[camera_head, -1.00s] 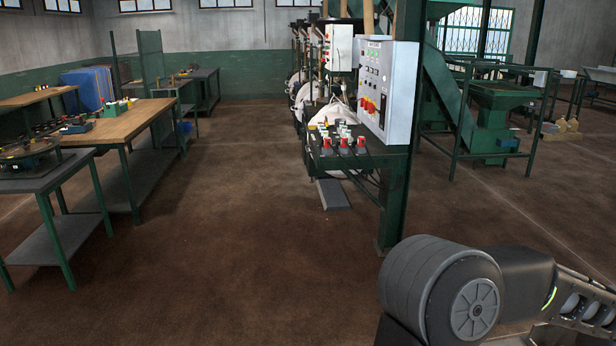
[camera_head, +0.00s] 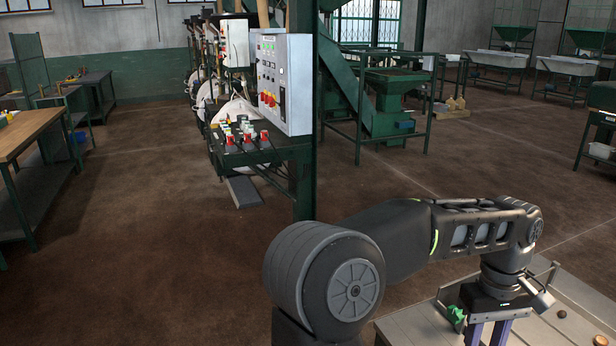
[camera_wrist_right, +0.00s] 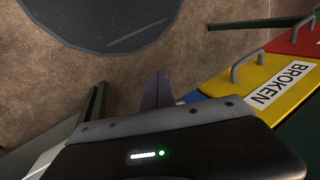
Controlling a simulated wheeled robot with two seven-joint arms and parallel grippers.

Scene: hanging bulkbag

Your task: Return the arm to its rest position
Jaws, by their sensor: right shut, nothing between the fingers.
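My right arm (camera_head: 390,235) reaches across the lower right of the head view, bent at the elbow. Its gripper (camera_head: 488,335) hangs down at the bottom edge, over or beside a grey metal worktop (camera_head: 425,325); the fingertips are cut off there. In the right wrist view, the purple fingers of the right gripper (camera_wrist_right: 158,88) are close together, shut and empty. My left arm and gripper are not in view.
The wrist view shows a yellow lid labelled BROKEN (camera_wrist_right: 268,88), a red one (camera_wrist_right: 300,38) and a dark round disc (camera_wrist_right: 100,20). A green object (camera_head: 456,316) lies by the gripper. A control panel (camera_head: 284,82) stands ahead; floor (camera_head: 140,240) at left is open.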

